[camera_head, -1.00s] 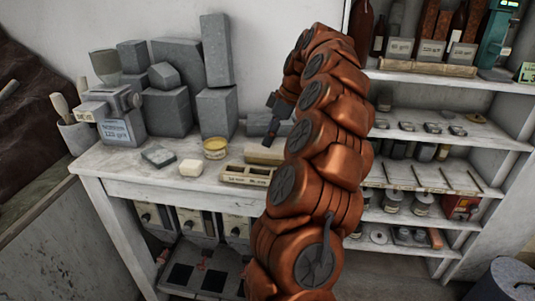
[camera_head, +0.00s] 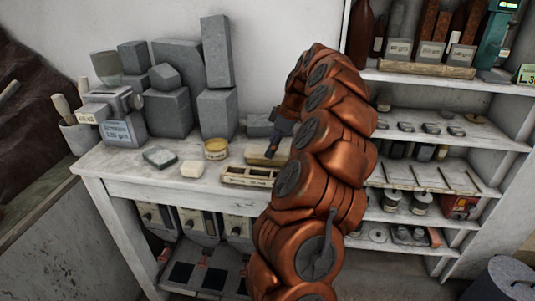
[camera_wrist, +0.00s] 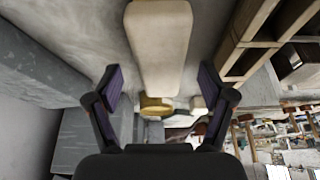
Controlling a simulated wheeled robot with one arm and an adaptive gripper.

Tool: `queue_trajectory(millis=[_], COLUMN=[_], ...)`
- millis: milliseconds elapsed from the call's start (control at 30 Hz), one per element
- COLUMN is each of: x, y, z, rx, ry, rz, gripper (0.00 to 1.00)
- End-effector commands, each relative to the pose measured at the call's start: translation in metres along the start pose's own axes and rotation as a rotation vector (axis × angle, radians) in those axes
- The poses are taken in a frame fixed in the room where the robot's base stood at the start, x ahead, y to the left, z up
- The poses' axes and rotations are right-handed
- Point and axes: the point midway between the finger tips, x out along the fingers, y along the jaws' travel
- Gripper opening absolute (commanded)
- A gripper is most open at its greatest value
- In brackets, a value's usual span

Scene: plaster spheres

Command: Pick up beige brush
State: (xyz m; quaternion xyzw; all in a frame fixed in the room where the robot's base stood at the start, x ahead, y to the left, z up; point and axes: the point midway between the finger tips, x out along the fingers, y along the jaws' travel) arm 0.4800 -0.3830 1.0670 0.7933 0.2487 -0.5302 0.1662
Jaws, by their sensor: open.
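A beige block-like piece (camera_head: 256,155), which I take for the beige brush, lies on the white worktable behind the compartment tray. Its right part is hidden by my arm in the head view. In the wrist view the long pale piece (camera_wrist: 160,45) runs from the top edge down toward the space between my fingers. My gripper (camera_wrist: 161,88) is open, with one finger on each side of the piece's line and a visible gap to both. In the head view my gripper (camera_head: 272,151) is just above the piece. Contact cannot be told.
A wooden compartment tray (camera_head: 248,181) lies just in front; it also shows at the right of the wrist view (camera_wrist: 238,42). A yellow tin (camera_head: 216,149), a pale block (camera_head: 191,169) and a grey slab (camera_head: 159,157) lie leftward. Grey plaster blocks (camera_head: 217,112) stand behind.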

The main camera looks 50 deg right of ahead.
Motion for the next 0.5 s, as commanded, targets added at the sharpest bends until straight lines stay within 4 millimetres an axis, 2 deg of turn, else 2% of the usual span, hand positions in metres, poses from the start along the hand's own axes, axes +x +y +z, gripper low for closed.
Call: queue_trajectory(millis=[300,500], x=[0.031,0.034], y=[-0.001,0.0], z=[-0.003,-0.003], rx=[0.001,0.001], ry=[0.0,0.0], rz=[-0.001,0.001], gripper=[0.81,0.81])
